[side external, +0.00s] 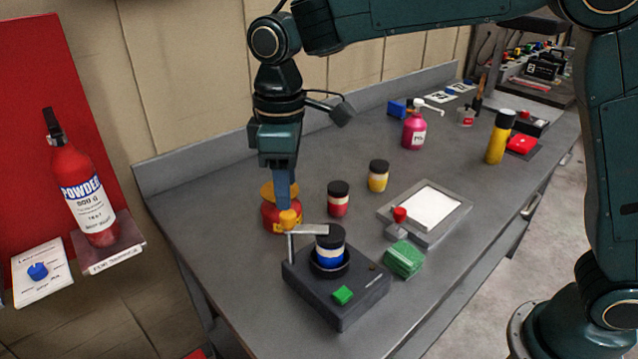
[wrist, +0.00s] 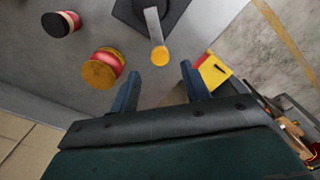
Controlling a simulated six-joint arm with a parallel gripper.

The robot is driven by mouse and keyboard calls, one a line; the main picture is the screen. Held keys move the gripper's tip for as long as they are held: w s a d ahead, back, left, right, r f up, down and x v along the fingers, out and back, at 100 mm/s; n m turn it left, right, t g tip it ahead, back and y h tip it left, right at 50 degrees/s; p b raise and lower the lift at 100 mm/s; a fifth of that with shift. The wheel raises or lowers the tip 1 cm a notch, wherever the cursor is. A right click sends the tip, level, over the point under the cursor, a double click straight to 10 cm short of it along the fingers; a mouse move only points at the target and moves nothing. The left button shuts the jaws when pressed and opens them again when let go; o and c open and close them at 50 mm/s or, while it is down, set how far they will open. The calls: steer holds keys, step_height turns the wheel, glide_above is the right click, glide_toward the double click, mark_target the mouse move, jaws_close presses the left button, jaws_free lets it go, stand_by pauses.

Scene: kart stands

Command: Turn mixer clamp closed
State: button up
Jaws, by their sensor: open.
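The mixer (side external: 322,301) is a dark box near the bench's front, with a blue-banded, black-lidded jar (side external: 329,250) upright in its holder. Its clamp is a pale metal bar (side external: 307,232) with a yellow-orange knob (side external: 288,219) at its left. I cannot tell whether the bar crosses the lid. In the wrist view the bar (wrist: 153,24) points from the mixer (wrist: 175,8) toward my gripper, with the knob (wrist: 160,56) just beyond the fingertip gap. My gripper (side external: 284,205) points down close to the knob; its blue fingers (wrist: 162,78) are apart and empty.
A red jar with a yellow lid (side external: 270,216) stands close behind my fingers. Black-lidded red (side external: 338,201) and yellow (side external: 378,178) jars stand to the right. A green sponge-like block (side external: 404,259) and a white-topped plate device (side external: 431,208) lie right of the mixer.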

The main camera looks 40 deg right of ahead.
step_height(320, 180, up, 9)
steer(key=shift+f, duration=0.15)
stand_by(0.5)
steer(key=s+d+r+m+t, duration=0.2)
steer(key=s+d+m+t, duration=0.15)
steer(key=s+d, duration=0.8)
steer(key=s+d+f+m+t, duration=0.2)
steer(key=s+d+f+m, duration=0.3)
steer(key=s, duration=0.7)
steer(key=d+f, duration=0.2)
steer(key=d, duration=0.2)
steer(key=shift+s+d+f+m, duration=0.2)
steer(key=shift+s+d+m, duration=0.05)
steer(key=shift+m, duration=0.1)
